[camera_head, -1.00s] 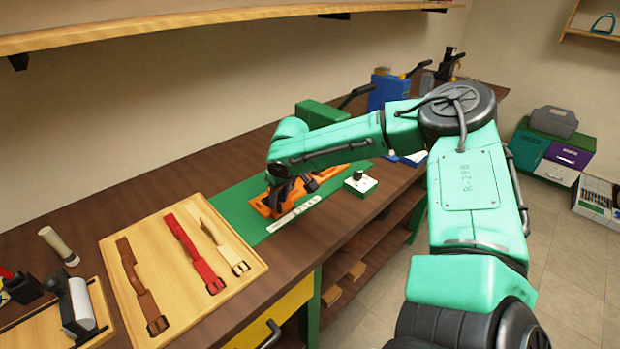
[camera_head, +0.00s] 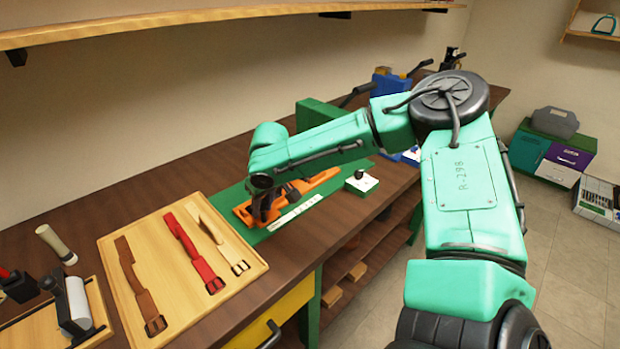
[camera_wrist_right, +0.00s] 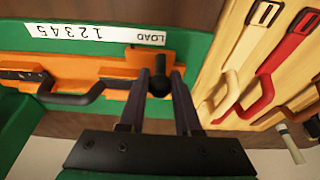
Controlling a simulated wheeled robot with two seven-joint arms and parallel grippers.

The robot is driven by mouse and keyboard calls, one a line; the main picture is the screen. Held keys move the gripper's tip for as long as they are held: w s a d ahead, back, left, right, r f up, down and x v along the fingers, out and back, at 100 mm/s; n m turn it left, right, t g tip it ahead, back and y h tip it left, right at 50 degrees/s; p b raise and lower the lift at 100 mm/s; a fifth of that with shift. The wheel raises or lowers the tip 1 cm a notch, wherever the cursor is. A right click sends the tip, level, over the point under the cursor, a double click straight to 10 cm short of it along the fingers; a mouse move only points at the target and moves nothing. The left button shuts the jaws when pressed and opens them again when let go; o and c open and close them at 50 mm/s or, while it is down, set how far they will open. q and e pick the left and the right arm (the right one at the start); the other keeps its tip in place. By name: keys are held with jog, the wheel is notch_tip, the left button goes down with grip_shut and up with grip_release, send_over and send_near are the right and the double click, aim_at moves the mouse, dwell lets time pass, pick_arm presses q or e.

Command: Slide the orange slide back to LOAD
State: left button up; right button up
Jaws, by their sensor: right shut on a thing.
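The orange slide (camera_head: 322,181) lies along a green bench fixture (camera_head: 228,200) in the head view. It also shows in the right wrist view (camera_wrist_right: 118,71). A white scale strip (camera_head: 297,212) runs beside it; in the wrist view the strip (camera_wrist_right: 95,34) reads LOAD and several numbers. My right gripper (camera_head: 263,214) is at the slide's left end. In the wrist view my right gripper (camera_wrist_right: 157,80) is shut on the slide's black knob (camera_wrist_right: 158,73), which stands between the fingers near the LOAD word. My left gripper is not in view.
A wooden board (camera_head: 172,296) with several straps lies left of the fixture. A green block (camera_head: 318,113) is behind my arm. A dark handle (camera_wrist_right: 76,97) sits along the orange part.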

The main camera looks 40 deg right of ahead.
jog(key=shift+a, duration=1.5)
jog(key=shift+s+d, duration=0.1)
jog(key=shift+o, duration=0.2)
jog(key=shift+a+f, duration=0.1)
jog(key=shift+a, duration=0.1)
jog(key=o, duration=0.7)
jog(key=shift+o, duration=0.7)
jog(key=shift+a, duration=0.35)
jog(key=shift+d, duration=0.15)
